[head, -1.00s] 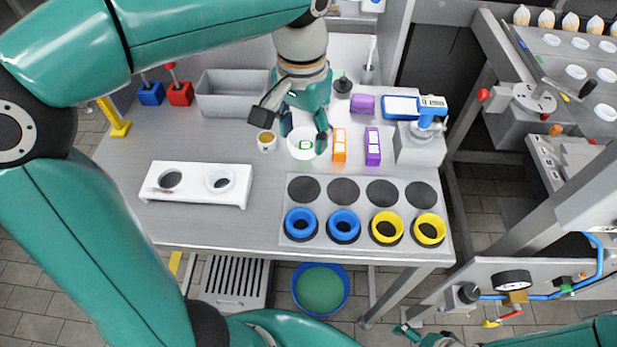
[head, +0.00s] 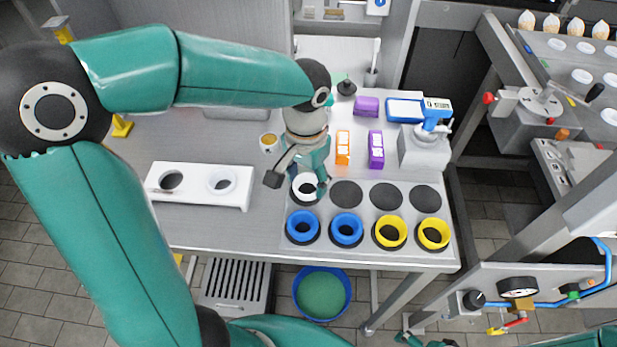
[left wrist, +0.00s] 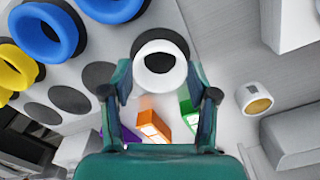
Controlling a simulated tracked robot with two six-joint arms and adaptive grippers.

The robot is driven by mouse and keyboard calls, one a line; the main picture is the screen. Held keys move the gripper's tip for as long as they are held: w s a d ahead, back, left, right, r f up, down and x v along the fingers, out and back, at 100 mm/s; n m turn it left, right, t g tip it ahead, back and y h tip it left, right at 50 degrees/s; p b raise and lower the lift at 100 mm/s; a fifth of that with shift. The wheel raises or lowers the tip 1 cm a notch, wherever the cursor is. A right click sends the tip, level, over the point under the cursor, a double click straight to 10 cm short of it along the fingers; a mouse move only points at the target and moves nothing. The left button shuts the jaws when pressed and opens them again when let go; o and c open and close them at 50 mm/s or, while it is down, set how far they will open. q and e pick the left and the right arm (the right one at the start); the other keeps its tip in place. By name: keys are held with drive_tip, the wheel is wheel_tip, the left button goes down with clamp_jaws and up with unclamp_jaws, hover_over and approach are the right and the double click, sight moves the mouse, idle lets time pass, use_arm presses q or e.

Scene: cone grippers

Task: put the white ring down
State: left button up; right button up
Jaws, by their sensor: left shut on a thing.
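The white ring (head: 306,187) is held by my left gripper (head: 308,186) over the leftmost dark round spot of the back row on the grey plate (head: 366,205). In the left wrist view the white ring (left wrist: 160,88) sits between the fingertips of my left gripper (left wrist: 161,92), with the black spot (left wrist: 158,38) partly showing behind it. I cannot tell whether the ring touches the plate. Part of what seems to be my right gripper (head: 420,340) shows at the bottom edge; its jaws are not clear.
Blue rings (head: 303,227) and yellow rings (head: 390,233) fill the plate's front row. The other back-row spots (head: 387,196) are bare. A white stand (head: 198,198) is to the left. Orange (head: 343,148) and purple boxes (head: 376,150) and a small cup (head: 269,141) stand behind.

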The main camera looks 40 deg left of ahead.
use_arm(q)
drive_tip(key=shift+f, duration=0.1)
drive_tip(key=o, duration=0.9)
drive_tip(key=shift+c, duration=0.2)
wheel_tip(320, 180, up, 12)
drive_tip(key=p, duration=0.1)
idle(0.3)
